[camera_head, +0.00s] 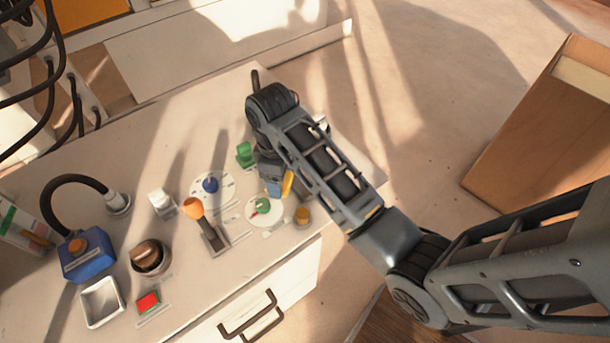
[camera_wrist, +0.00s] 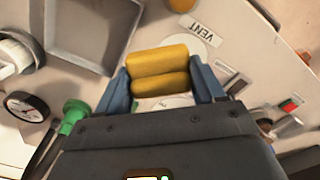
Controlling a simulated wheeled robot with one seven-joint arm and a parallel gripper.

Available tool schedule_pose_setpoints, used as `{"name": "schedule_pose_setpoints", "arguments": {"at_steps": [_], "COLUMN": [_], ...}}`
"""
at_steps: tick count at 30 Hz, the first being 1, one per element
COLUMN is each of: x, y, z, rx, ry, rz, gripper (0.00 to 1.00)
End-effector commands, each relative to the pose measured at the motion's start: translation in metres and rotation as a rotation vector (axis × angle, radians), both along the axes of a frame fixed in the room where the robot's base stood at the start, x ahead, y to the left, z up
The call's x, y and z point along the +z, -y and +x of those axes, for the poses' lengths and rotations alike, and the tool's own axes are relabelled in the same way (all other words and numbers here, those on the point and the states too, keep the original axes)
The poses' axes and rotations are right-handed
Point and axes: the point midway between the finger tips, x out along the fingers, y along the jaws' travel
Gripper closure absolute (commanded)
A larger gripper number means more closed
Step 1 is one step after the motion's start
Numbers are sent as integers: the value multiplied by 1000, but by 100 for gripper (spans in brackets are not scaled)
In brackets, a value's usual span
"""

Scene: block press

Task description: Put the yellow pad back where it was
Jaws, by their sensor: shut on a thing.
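The yellow pad (camera_wrist: 158,72) is a rounded block with a groove across its middle. It sits between the two blue fingers of my gripper (camera_wrist: 160,88) in the wrist view, and the gripper is shut on it. In the head view my gripper (camera_head: 277,186) points down over the right part of the worktop, and a yellow strip of the pad (camera_head: 287,184) shows beside a blue finger. Whether the pad touches anything beneath it I cannot tell. A pale round surface shows just below it in the wrist view.
A dial with a green knob (camera_head: 263,207) and a yellow-orange knob (camera_head: 302,215) stand close to the gripper. A blue-knobbed dial (camera_head: 211,185), an orange-topped lever (camera_head: 195,208) and a green part (camera_head: 245,154) are nearby. A grey tray (camera_wrist: 60,27) and a VENT label (camera_wrist: 200,28) show in the wrist view.

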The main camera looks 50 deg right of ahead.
Motion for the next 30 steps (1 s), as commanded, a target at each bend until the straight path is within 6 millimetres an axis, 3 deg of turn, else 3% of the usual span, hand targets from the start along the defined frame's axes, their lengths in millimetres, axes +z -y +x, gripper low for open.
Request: {"name": "schedule_pose_setpoints", "arguments": {"at_steps": [3, 9, 15, 23, 26, 30], "x": [5, 16, 24, 30, 26, 11], "y": [37, 89, 127, 147, 147, 140], "z": [-18, -53, -89, -112, -106, -81], "rx": [157, 440, 687, 848, 862, 866], "ry": [3, 5, 3, 1, 1, 0], "rz": [0, -4, -6, -8, -7, -5], "gripper": [60, 60, 60, 60, 60, 60]}}
